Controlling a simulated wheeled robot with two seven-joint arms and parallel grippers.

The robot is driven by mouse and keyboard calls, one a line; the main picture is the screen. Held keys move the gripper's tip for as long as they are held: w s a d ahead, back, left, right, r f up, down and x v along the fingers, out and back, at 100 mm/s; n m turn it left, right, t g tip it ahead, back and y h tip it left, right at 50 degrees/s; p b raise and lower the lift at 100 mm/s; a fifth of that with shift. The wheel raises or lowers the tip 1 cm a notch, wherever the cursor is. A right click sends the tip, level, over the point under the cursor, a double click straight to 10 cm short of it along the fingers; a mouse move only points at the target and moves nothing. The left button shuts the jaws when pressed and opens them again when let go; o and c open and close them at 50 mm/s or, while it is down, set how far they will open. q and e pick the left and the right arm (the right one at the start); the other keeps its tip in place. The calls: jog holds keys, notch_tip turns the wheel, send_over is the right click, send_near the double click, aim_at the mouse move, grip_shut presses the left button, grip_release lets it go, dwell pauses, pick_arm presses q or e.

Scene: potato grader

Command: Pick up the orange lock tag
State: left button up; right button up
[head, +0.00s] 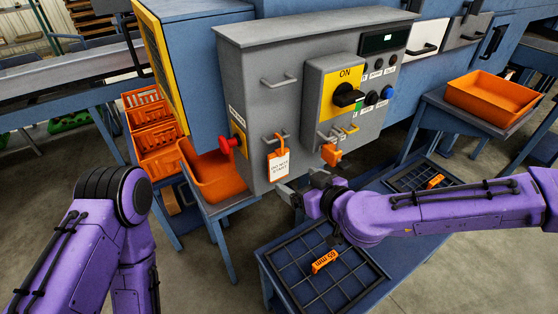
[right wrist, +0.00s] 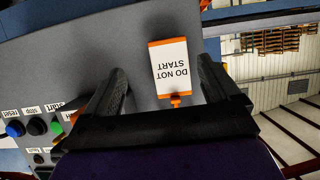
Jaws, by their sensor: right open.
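The orange lock tag (head: 279,164), with a white "DO NOT START" label, hangs from a small handle on the front of the grey control box (head: 250,75). In the right wrist view the tag (right wrist: 170,68) appears upside down, between my two dark fingers with space on both sides. My right gripper (head: 301,186) is open and empty, just below and right of the tag in the head view. I cannot tell how far the fingertips are from it. My left arm shows at the left, but its gripper is out of view.
An orange padlock (head: 331,154) hangs right of the tag, below the ON switch (head: 347,94). A red button (head: 228,145) sticks out at the box's left. A blue table with a dark grid (head: 290,262) and orange "65 mm" piece (head: 325,261) stands below my right arm.

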aim_at(280, 174)
jog(key=shift+w+a+f, duration=0.25)
jog(key=shift+w+a, duration=0.3)
jog(key=shift+a, duration=0.1)
jog(key=shift+w+a+f+p, duration=0.1)
jog(key=shift+w+a+p, duration=0.15)
jog(key=shift+a+p, duration=0.2)
jog(key=shift+w+a+f+p, duration=0.1)
jog(key=shift+w+a+p, duration=0.1)
jog(key=shift+a+p, duration=0.2)
jog(key=x, duration=0.2)
jog(key=shift+w+f, duration=0.25)
jog(key=shift+w, duration=0.1)
jog(key=shift+w+a+f, duration=0.1)
jog(key=shift+w+a, duration=0.05)
jog(key=shift+s, duration=0.2)
jog(key=shift+c, duration=0.6)
jog(key=c, duration=1)
jog(key=shift+c, duration=0.2)
